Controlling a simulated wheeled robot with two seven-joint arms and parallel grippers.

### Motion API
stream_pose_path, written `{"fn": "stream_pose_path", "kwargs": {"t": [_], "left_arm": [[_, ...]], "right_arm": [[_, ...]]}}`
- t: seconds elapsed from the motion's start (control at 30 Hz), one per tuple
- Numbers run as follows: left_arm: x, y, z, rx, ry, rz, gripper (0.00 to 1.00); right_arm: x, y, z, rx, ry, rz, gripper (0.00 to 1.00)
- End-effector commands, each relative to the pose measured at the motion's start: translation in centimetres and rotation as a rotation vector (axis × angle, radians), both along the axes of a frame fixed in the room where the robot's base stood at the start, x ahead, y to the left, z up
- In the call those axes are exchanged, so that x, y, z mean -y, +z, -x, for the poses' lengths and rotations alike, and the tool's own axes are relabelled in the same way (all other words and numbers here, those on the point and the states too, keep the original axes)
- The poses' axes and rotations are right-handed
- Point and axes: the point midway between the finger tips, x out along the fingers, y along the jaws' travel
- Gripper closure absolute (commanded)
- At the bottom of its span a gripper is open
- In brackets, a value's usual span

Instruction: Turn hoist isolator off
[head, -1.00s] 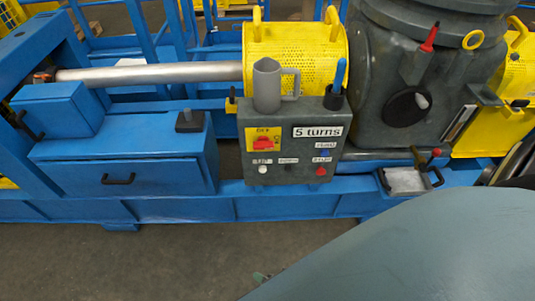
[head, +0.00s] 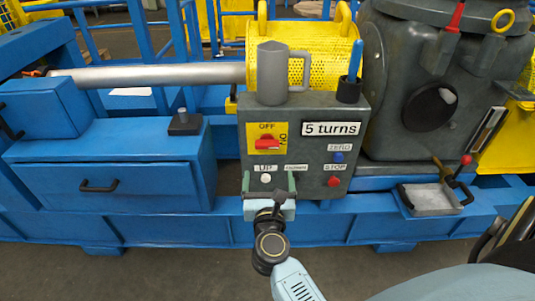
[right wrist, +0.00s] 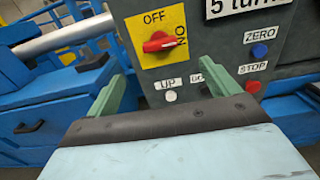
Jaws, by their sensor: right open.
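The hoist isolator is a red rotary knob (head: 266,141) on a yellow plate marked OFF and ON, on the front of a grey control box (head: 315,110). In the right wrist view the knob (right wrist: 160,42) lies roughly level, its pointer end towards the ON label at the right. My right gripper (head: 269,182) is below the knob, close to the lower front of the box. Its two green fingers are spread apart with nothing between them, and the right wrist view shows the same gripper (right wrist: 172,95). It does not touch the knob. My left gripper is not in view.
Below the knob are a white UP button (head: 266,179), a blue ZERO button (head: 338,157) and a red STOP button (head: 334,181). A grey mug (head: 271,75) and a dark cup (head: 349,88) holding a blue tool stand on the box. A tray (head: 433,199) sits at right.

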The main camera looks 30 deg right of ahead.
Motion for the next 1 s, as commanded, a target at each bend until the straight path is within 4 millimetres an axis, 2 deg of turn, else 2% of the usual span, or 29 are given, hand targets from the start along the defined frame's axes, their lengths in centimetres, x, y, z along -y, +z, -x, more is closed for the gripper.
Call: {"fn": "stream_pose_path", "kwargs": {"t": [0.3,0.5,0.7,1.0], "left_arm": [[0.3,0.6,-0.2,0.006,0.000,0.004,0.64],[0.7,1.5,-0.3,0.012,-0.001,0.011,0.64],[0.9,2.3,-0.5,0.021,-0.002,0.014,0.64],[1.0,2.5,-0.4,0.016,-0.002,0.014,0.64]], "right_arm": [[3.6,0.1,-5.8,0.000,0.001,0.006,0.13],[5.2,-0.1,-8.6,-0.002,0.003,0.005,0.13],[6.0,0.0,-9.9,-0.003,0.003,0.005,0.13],[6.1,0.0,-10.0,-0.003,0.003,0.005,0.13]]}}
